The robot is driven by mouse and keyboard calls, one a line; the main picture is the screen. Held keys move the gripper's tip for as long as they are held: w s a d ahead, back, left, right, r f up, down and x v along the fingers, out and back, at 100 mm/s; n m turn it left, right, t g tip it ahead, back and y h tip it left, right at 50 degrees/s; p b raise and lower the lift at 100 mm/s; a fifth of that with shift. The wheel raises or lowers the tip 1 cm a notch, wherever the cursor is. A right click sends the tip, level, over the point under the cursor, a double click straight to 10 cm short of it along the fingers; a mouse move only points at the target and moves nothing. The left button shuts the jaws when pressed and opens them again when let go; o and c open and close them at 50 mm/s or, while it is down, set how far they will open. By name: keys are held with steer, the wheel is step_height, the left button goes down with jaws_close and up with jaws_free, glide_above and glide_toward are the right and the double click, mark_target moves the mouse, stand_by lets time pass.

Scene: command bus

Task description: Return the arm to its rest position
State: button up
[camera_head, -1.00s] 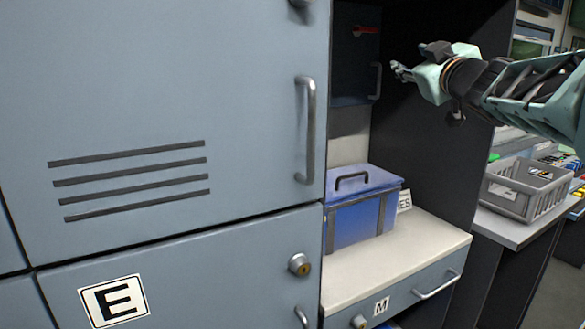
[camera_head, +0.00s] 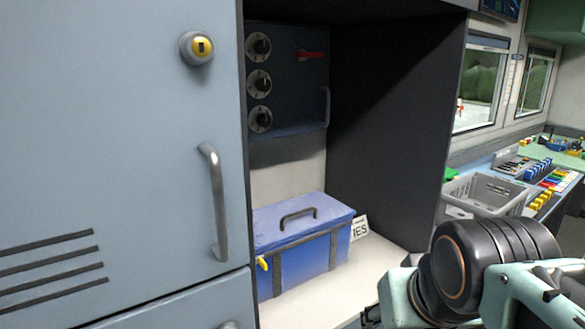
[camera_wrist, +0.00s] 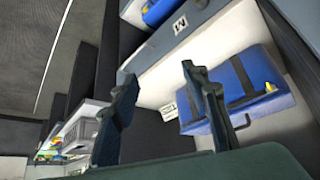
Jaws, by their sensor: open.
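My arm shows at the lower right of the head view, bent down in front of the shelf. My gripper (camera_wrist: 158,75) shows in the wrist view with its two dark fingers apart and nothing between them. In the head view the fingers are mostly hidden; only a dark part shows at the lower edge. The blue box (camera_head: 302,242) with a dark handle stands on the pale shelf (camera_head: 345,282), apart from my gripper. The box also shows at the right of the wrist view (camera_wrist: 222,107).
A blue-grey locker door (camera_head: 120,130) with a handle fills the left. A dark panel (camera_head: 287,85) with round knobs and a red lever is above the box. A grey crate (camera_head: 487,193) stands on the counter at right. Windows are behind it.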

step_height(320, 180, up, 12)
steer(key=s+a+g+p, duration=0.1)
steer(key=s+p, duration=0.1)
steer(key=p, duration=1.1)
steer(key=shift+s+p, duration=0.35)
steer(key=shift+s, duration=0.05)
